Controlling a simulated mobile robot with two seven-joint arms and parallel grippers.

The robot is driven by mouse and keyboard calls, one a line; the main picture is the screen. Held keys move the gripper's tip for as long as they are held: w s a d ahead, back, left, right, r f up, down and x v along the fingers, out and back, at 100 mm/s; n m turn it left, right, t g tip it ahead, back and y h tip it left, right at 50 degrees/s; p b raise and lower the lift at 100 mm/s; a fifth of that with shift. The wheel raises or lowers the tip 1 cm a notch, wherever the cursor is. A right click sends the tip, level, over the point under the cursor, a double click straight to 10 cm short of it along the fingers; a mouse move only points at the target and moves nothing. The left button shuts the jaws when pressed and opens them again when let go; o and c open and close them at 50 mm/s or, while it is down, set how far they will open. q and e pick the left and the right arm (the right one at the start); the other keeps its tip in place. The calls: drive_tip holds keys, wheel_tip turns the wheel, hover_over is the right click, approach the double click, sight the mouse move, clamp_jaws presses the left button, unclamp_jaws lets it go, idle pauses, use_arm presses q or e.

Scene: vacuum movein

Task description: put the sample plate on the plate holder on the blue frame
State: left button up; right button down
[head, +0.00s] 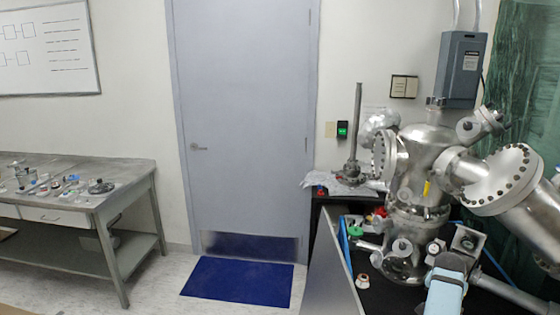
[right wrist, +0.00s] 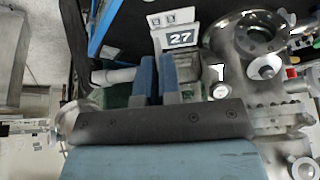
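My right gripper (right wrist: 158,62) shows in the right wrist view as two blue fingers side by side, close together, with no clear gap and no plate visible between them. A blue bar (right wrist: 103,27), seemingly part of the blue frame, runs along the upper left there. In the head view a blue bar (head: 344,247) stands left of the chamber base. I cannot make out the sample plate or the plate holder. My left gripper is in neither view.
The metal vacuum chamber (head: 425,165) with bolted flanges fills the right side over a black surface. A grey side table (head: 80,185) with small items stands left.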

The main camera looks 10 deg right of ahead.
drive_tip(key=s+a+r+n+t+y, duration=0.15)
drive_tip(key=a+r+n, duration=0.35)
drive_tip(key=a+r, duration=0.55)
drive_tip(key=s+a+n+y, duration=0.1)
drive_tip(key=s+a+n, duration=0.2)
drive_tip(key=s+a, duration=0.3)
drive_tip(key=s+a+n+y, duration=0.1)
drive_tip(key=s+a+n, duration=0.2)
drive_tip(key=a, duration=1)
drive_tip(key=s, duration=0.3)
drive_tip(key=shift+s+a+f+n+t+y, duration=0.2)
drive_tip(key=shift+a+f+n+t+y, duration=0.1)
drive_tip(key=shift+f+t+y, duration=0.1)
